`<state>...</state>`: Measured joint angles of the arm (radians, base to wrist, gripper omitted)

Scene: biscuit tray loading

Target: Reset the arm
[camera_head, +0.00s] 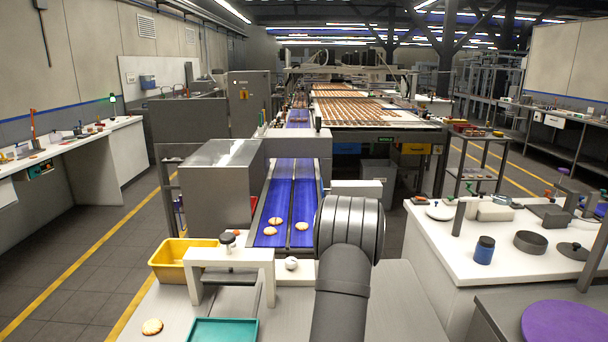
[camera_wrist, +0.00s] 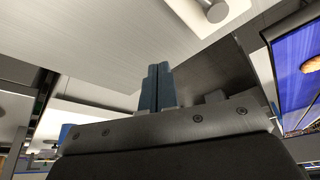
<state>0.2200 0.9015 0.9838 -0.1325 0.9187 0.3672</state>
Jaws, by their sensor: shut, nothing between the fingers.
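My arm rises in the middle foreground of the head view and hides my gripper there. In the wrist view my gripper (camera_wrist: 156,88) shows with its two blue-grey fingers together and nothing between them. Several biscuits (camera_head: 276,222) lie on the blue conveyor belt (camera_head: 274,199) to the left of my arm. One more biscuit (camera_head: 152,326) lies on the grey table (camera_head: 171,300) at the front left. A teal tray (camera_head: 222,332) stands at the bottom edge of the head view, partly cut off. In the wrist view a biscuit (camera_wrist: 311,65) shows on the blue belt (camera_wrist: 292,50) at the right.
A yellow bin (camera_head: 166,262) and a white stand (camera_head: 230,257) are left of my arm. A white counter (camera_head: 433,240) with a blue jar (camera_head: 484,250) is at the right. A purple disc (camera_head: 563,324) is at the lower right.

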